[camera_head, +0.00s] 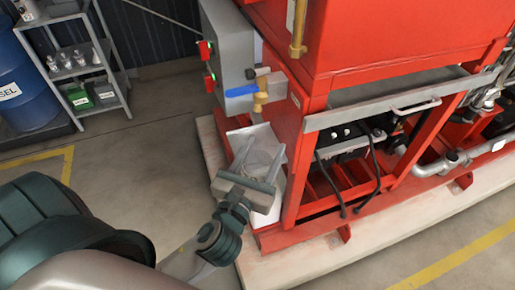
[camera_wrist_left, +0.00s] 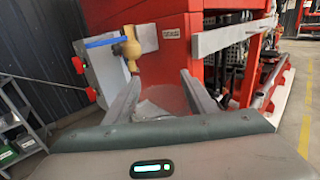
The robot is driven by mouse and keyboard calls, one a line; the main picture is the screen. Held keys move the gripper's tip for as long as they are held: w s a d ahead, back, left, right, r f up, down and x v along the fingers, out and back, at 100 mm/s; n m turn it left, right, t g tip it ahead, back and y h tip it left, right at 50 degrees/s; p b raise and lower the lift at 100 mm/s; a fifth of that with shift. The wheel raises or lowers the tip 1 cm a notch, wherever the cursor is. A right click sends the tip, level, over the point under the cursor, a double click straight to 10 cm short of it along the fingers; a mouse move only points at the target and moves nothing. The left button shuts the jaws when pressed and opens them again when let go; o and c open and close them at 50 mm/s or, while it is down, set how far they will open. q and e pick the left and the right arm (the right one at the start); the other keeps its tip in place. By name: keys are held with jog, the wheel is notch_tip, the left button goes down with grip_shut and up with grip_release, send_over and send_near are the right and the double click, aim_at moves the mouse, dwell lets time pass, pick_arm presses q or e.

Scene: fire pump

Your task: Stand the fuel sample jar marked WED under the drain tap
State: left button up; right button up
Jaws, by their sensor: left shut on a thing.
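My left gripper (camera_head: 264,164) is shut on a clear jar (camera_head: 258,158), which stands out only faintly between the fingers. The jar shows dimly between the fingers (camera_wrist_left: 160,92) in the left wrist view. I cannot read any day marking on it. The brass drain tap (camera_head: 260,100) with its blue lever (camera_head: 241,90) is on the red unit, above and just beyond the jar. The tap also shows in the left wrist view (camera_wrist_left: 130,50), up and left of the fingers. I cannot tell whether the jar touches the white surface (camera_head: 237,127) below. My right gripper is not in view.
A grey control box (camera_head: 233,45) is left of the tap. The red tank (camera_head: 370,35) rises to the right, with a battery and black cables (camera_head: 350,145) below. A shelf (camera_head: 80,60) and blue drum (camera_head: 22,90) stand far left. The floor between is clear.

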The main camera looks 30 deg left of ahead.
aim_at(254, 161)
pick_arm(q)
jog(key=shift+w+a+f+n+y+b, duration=0.1)
jog(key=shift+a+f+n+y+b, duration=0.1)
jog(key=shift+f+n+y, duration=0.3)
jog(key=shift+w+a+f+n+y+b, duration=0.1)
jog(key=shift+a+f+n+y, duration=0.15)
jog(key=shift+y, duration=0.35)
jog(key=shift+a+f+n+g+y+b, duration=0.35)
jog(key=shift+f+n+g+y, duration=0.25)
jog(key=shift+y, duration=0.4)
jog(key=shift+s+a+f+n+y, duration=0.1)
jog(key=shift+a+f+n+y, duration=0.2)
jog(key=shift+f+n+y, duration=0.15)
jog(key=shift+a+y, duration=0.15)
jog(key=shift+y, duration=0.1)
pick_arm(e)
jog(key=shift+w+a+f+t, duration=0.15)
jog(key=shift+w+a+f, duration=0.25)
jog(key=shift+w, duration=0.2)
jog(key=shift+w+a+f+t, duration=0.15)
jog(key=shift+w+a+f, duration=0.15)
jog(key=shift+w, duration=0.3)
